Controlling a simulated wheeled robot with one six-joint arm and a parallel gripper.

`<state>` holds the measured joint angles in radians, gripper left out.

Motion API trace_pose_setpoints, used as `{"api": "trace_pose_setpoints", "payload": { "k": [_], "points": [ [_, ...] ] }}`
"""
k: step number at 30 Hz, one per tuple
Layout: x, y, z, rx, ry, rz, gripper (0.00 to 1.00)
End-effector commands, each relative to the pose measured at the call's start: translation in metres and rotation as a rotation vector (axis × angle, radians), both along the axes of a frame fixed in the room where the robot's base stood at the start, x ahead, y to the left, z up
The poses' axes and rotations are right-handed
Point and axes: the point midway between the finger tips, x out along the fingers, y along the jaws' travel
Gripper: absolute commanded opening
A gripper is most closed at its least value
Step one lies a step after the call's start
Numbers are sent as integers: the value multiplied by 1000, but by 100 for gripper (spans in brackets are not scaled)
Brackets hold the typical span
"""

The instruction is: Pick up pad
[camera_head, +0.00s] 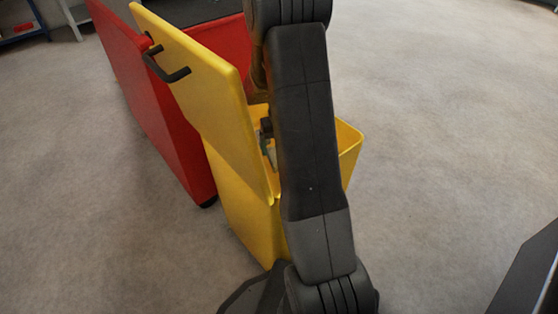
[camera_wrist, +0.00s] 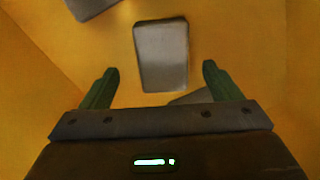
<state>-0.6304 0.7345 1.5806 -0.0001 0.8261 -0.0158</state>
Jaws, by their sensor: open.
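In the wrist view a grey rectangular pad (camera_wrist: 161,56) with rounded corners lies on the yellow floor of a bin. My gripper (camera_wrist: 160,80) is open and empty, with one green finger to each side of the pad's near end in the picture. I cannot tell how far above the pad the fingers are. A second grey piece (camera_wrist: 90,6) shows at the top left. A third grey piece (camera_wrist: 190,97) is mostly hidden behind my gripper. In the head view the yellow bin (camera_head: 349,150) is partly hidden by my arm, and its inside is mostly out of sight.
A yellow panel (camera_head: 195,75) with a black handle (camera_head: 168,70) stands upright at the bin's left side. A red cabinet (camera_head: 150,105) stands behind and left of it. The grey floor (camera_head: 450,130) to the right is clear. Yellow bin walls (camera_wrist: 300,50) surround my gripper.

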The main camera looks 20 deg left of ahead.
Motion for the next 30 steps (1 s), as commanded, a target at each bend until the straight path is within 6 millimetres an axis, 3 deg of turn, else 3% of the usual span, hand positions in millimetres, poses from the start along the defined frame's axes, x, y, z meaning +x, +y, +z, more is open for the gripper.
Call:
{"api": "trace_pose_setpoints", "payload": {
  "k": [9, 17, 18, 25, 30],
  "points": [
    [0, 5, -45, -1, 2, 0, 85],
    [0, 5, -49, 0, 0, 0, 85],
    [0, 5, -49, 0, 0, 0, 83],
    [0, 5, -49, 0, 0, 0, 37],
    [0, 5, -49, 0, 0, 0, 33]
  ]
}}
